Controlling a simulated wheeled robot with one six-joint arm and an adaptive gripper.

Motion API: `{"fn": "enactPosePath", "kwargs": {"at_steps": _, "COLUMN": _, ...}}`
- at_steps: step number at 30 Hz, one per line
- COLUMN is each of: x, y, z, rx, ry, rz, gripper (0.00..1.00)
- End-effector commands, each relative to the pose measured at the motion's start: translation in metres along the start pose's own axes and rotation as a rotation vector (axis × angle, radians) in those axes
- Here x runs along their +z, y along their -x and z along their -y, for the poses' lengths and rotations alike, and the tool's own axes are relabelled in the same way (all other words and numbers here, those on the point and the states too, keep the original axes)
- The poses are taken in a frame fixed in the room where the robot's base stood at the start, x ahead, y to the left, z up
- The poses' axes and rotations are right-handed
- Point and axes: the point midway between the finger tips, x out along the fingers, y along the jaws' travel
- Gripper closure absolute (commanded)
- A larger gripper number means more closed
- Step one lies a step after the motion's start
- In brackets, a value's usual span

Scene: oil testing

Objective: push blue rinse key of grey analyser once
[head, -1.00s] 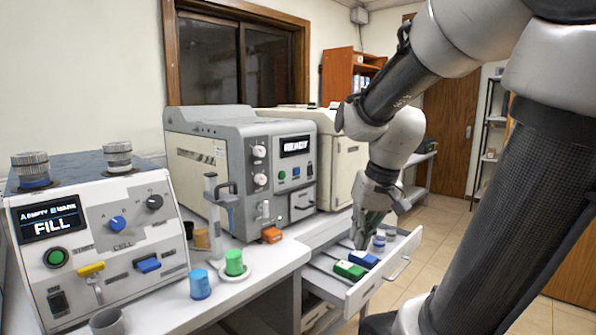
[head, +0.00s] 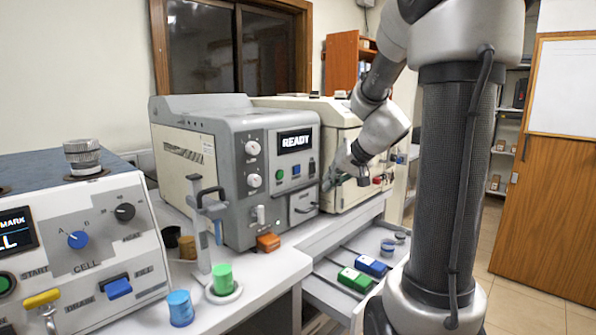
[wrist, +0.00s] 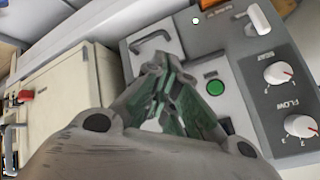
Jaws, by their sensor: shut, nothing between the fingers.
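The grey analyser (head: 230,190) stands on the bench in the head view, and its display reads READY. Its round green key (head: 280,174) and the blue rinse key (head: 296,170) sit below the display. My gripper (head: 329,183) is shut and empty, just right of the panel and the blue key. In the wrist view my gripper (wrist: 165,65) points at the panel, with the green key (wrist: 215,87) right of the fingers. The blue key is not visible there, probably behind the fingers. I cannot see contact with any key.
A cream machine (head: 345,140) stands close behind my gripper. A small door (head: 303,207) with a handle lies below the keys. An open drawer (head: 340,297) holds green and blue boxes. The FILL cell tester (head: 90,240) and coloured cups stand at left.

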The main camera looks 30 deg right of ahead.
Motion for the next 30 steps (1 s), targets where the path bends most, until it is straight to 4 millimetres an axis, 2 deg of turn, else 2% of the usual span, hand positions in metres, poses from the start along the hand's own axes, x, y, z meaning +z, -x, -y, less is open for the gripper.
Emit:
{"fn": "enactPosePath", "kwargs": {"at_steps": 11, "x": -0.002, "y": -0.003, "z": 0.002, "rx": 0.0, "ry": 0.001, "rz": 0.003, "gripper": 1.0}}
{"fn": "enactPosePath", "kwargs": {"at_steps": 30, "x": -0.039, "y": -0.056, "z": 0.041, "rx": 0.0, "ry": 0.001, "rz": 0.004, "gripper": 1.0}}
